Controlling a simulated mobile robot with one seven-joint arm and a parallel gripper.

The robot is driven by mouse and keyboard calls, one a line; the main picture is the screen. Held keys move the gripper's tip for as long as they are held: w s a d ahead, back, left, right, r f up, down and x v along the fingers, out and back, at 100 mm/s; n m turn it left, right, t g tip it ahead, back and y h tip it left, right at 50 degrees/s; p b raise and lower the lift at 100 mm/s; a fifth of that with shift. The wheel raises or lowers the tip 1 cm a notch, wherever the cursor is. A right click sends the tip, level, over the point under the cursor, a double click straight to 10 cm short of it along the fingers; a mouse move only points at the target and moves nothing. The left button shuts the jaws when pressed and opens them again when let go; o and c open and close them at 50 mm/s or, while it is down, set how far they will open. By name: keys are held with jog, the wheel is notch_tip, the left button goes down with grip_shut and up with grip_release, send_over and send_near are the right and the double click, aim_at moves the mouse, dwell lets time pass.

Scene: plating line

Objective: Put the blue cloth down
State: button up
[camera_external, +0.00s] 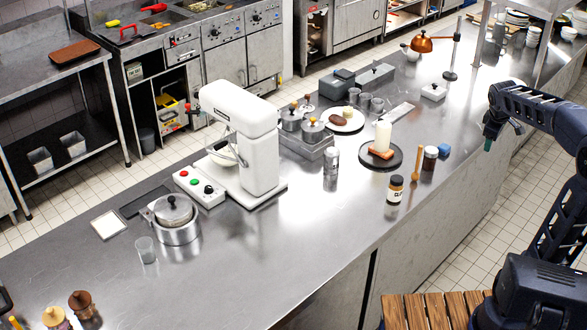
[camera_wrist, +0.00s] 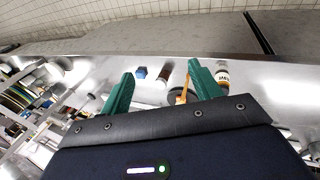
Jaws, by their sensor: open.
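The blue cloth (camera_external: 444,150) is a small bunched blue thing on the steel counter (camera_external: 330,225), beside a dark-lidded jar (camera_external: 430,158) near the counter's right edge. In the wrist view the blue cloth (camera_wrist: 140,73) shows beyond my fingers, near the left fingertip and apart from it. My gripper (camera_external: 489,140) is raised to the right of the cloth, near the counter's edge. In the wrist view my gripper (camera_wrist: 160,70) has its two green fingers spread, with nothing held between them.
A wooden spatula (camera_external: 416,163), a labelled jar (camera_external: 395,189) and a dark plate (camera_external: 393,161) with food and a white bottle (camera_external: 383,136) stand left of the cloth. A copper lamp (camera_external: 422,43) stands farther back. The counter's front middle is clear.

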jog(key=s+f+m+y, duration=0.2)
jog(key=s+m, duration=0.8)
jog(key=s, duration=1.2)
jog(key=shift+a+f+t, duration=0.15)
jog(key=shift+f+t, duration=0.25)
jog(key=shift+f, duration=0.55)
